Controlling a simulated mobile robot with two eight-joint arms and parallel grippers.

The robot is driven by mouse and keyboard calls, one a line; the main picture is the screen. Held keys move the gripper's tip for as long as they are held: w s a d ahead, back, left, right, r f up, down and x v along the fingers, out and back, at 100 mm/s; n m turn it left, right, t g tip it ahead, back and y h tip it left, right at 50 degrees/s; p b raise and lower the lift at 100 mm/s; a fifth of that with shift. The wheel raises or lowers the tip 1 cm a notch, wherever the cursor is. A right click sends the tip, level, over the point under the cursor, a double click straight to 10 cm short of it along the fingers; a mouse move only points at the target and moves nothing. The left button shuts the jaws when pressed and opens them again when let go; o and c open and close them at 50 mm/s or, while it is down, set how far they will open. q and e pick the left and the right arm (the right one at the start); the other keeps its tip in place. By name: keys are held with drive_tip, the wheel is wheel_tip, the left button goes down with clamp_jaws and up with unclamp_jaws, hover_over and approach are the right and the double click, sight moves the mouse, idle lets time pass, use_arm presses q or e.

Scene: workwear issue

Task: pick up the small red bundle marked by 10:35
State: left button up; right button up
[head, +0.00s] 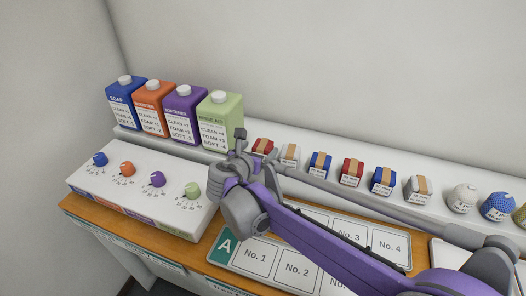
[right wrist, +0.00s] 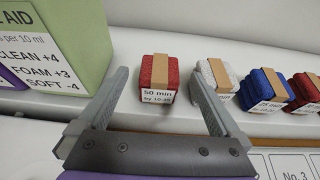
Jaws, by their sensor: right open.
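A small red bundle (head: 263,145) with a tan band stands at the left end of the row on the white ledge. In the right wrist view this red bundle (right wrist: 158,72) has a tag reading "50 min" and a "by" time too small to read surely. My right gripper (head: 256,149) is open and empty. In the right wrist view its fingers (right wrist: 157,82) point at the bundle, one to each side in the picture, with the bundle beyond them. A second small red bundle (head: 351,171) stands further right; its tag is unreadable. My left gripper is not in view.
White bundles (head: 290,153) and blue bundles (head: 320,163) stand close by on the right. A green bottle (head: 217,122) stands close on the left, beside other bottles. A dial panel (head: 135,190) and numbered board (head: 257,257) lie in front.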

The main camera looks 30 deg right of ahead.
sight(262, 145)
drive_tip(key=x, duration=0.4)
drive_tip(key=shift+w+d+f, duration=0.1)
drive_tip(key=shift+w+d, duration=0.05)
drive_tip(key=shift+d, duration=0.05)
drive_tip(key=c, duration=1.4)
